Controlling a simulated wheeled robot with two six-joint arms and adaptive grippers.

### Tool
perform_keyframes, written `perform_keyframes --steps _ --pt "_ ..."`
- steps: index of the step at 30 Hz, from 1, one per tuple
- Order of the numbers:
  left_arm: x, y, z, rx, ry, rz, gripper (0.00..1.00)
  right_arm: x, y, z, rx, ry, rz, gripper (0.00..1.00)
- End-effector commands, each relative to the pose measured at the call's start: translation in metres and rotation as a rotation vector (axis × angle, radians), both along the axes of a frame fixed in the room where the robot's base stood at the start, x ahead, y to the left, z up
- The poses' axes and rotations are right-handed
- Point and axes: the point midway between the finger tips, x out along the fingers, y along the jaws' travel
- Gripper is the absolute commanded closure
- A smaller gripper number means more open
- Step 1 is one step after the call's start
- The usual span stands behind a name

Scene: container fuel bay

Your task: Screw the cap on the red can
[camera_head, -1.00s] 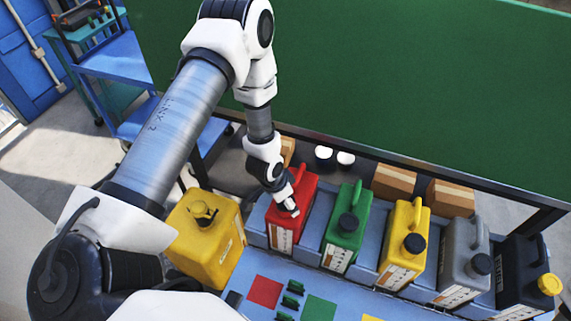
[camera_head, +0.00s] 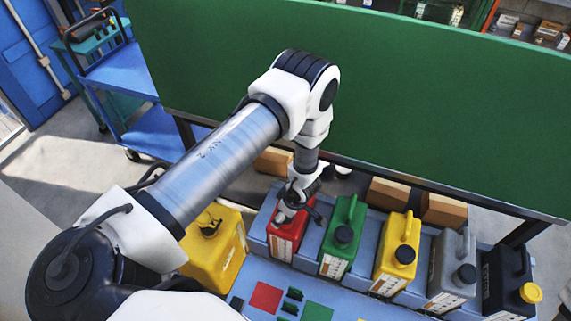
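The red can (camera_head: 283,243) stands upright in the row's left end, with a white label on its front. My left gripper (camera_head: 299,216) is over the top of the red can, its fingers spread, one light tip at the left and a dark finger at the right. The gripper hides the can's spout and most of its handle. I cannot see a cap for the red can, nor whether one sits on its spout. My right gripper is not in view.
Green (camera_head: 342,238), yellow (camera_head: 397,255), grey (camera_head: 452,270) and dark (camera_head: 508,282) cans stand to the right, all capped. A larger yellow can (camera_head: 218,255) stands close on the left. A red square (camera_head: 265,297) and small green pieces (camera_head: 291,301) lie in front.

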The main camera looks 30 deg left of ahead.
Motion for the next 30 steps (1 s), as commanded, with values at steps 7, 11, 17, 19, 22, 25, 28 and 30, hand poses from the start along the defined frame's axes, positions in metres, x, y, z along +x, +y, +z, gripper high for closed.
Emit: perform_keyframes --steps 7,11,17,19,22,25,28,30 --pt "0.000 0.000 -0.001 0.000 0.001 -0.002 0.53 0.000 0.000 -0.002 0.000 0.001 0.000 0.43" --pt "0.000 0.000 -0.001 0.000 0.001 -0.003 0.85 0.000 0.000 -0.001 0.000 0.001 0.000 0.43" --pt "0.000 0.000 -0.002 0.000 0.001 -0.023 0.85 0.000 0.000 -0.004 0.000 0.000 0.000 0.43" --pt "0.000 0.001 -0.004 0.001 0.001 -0.076 0.85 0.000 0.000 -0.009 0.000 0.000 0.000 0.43" --pt "0.000 0.001 -0.006 0.000 0.001 -0.202 0.85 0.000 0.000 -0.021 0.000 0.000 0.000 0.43" --pt "0.000 0.001 -0.007 0.000 0.001 -0.338 0.85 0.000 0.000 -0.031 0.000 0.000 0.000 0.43" --pt "-0.001 0.000 -0.007 -0.001 0.001 -0.490 0.85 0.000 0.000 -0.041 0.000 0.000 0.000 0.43" --pt "-0.001 0.001 -0.007 0.000 0.001 -0.616 0.85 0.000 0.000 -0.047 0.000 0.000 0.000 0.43"
